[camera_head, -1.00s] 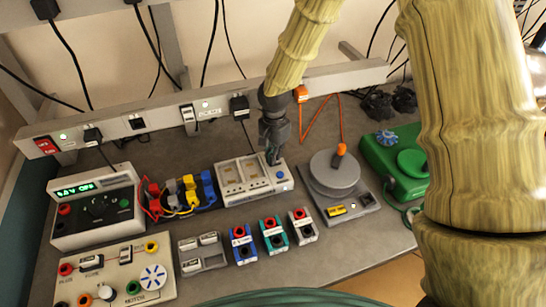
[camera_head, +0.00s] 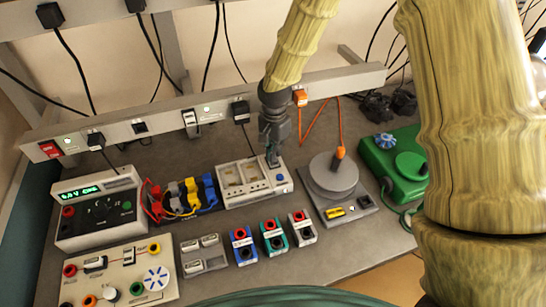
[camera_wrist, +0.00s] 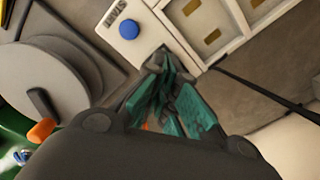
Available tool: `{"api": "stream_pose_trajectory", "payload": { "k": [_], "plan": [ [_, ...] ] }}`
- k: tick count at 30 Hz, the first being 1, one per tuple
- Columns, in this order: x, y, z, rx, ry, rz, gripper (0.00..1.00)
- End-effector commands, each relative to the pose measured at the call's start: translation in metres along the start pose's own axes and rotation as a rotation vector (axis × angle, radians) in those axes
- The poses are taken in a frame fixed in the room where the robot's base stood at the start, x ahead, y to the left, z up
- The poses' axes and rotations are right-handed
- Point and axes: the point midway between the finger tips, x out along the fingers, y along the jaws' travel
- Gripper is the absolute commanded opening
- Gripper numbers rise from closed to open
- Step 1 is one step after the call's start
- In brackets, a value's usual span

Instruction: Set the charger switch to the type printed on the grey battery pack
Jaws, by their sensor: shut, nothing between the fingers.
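The charger (camera_head: 233,197) is a pale box with two bays and a blue button at its right end. In the wrist view its blue button (camera_wrist: 129,29) is beside a START label. My gripper (camera_head: 272,160) is shut, with its fingertips at the charger's back right part, just behind the button. In the wrist view the teal fingers (camera_wrist: 164,62) meet at the charger's edge and hide the spot under them. I cannot make out the switch or its setting. The grey battery pack (camera_head: 303,232) stands in front of the charger; its print is too small to read.
A blue pack (camera_head: 243,250) and a green pack (camera_head: 273,241) stand left of the grey one. A scale-like device with a round plate (camera_head: 333,177) is right of the charger. Colored clip leads (camera_head: 183,201) lie left of it. The power rail (camera_head: 225,107) runs behind.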

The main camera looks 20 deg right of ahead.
Motion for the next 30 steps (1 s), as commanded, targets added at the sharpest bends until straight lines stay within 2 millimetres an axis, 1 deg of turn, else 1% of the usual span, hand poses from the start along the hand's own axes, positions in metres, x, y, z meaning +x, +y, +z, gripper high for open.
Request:
{"api": "stream_pose_trajectory", "payload": {
  "k": [1, 17, 30],
  "plan": [
    [-0.006, 0.0, 0.0, 0.0, 0.0, 0.0, 0.0],
    [-0.036, 0.0, 0.0, 0.001, 0.0, 0.0, 0.0],
    [-0.038, 0.0, 0.0, 0.001, 0.0, 0.0, 0.0]
  ]
}}
